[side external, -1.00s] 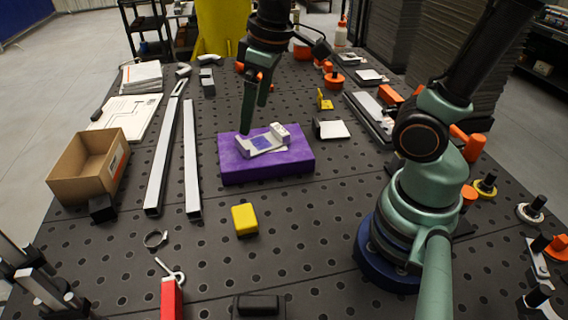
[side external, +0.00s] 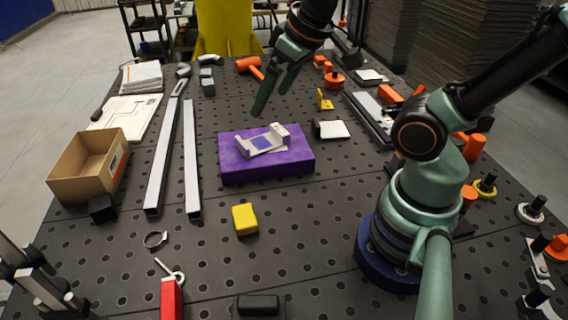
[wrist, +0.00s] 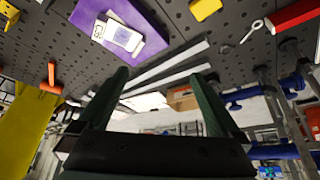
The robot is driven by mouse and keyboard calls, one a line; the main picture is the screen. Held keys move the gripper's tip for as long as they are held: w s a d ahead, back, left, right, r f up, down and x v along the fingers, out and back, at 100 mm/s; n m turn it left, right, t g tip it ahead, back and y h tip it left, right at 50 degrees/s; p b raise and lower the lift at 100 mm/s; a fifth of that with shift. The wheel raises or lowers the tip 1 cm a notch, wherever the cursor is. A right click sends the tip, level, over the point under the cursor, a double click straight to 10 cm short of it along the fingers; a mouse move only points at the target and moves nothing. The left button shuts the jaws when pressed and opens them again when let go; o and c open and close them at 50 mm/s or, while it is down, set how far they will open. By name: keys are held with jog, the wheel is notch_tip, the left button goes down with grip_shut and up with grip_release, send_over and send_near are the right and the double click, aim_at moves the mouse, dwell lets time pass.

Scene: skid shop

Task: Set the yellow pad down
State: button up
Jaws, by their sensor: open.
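The yellow pad (side external: 245,219) is a small yellow block lying flat on the dark perforated table, in front of the purple block (side external: 235,171). It also shows at the top edge of the wrist view (wrist: 205,8). My gripper (side external: 273,100) is open and empty, in the air above and behind the purple block, well apart from the yellow pad. In the wrist view its two green fingers (wrist: 160,75) stand wide apart with nothing between them. A grey-white bracket (side external: 270,143) sits on top of the purple block.
Two long metal bars (side external: 191,165) lie left of the purple block, with an open cardboard box (side external: 75,180) beyond them. A red clamp (side external: 171,300) and a ring (side external: 155,239) lie at the front left. The table around the yellow pad is clear.

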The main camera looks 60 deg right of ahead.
jog(key=w+a+f+n+g, duration=0.3)
jog(key=a+f+n+g, duration=0.1)
jog(key=a+n, duration=0.1)
jog(key=n+g+h, duration=0.1)
jog(key=n+g, duration=0.3)
jog(key=n, duration=0.1)
send_near(243, 214)
jog(key=x, duration=0.9)
jog(key=shift+s+f, duration=0.1)
jog(key=shift+f, duration=0.1)
jog(key=c, duration=1.2)
jog(key=shift+c, duration=0.2)
jog(key=shift+r, duration=0.15)
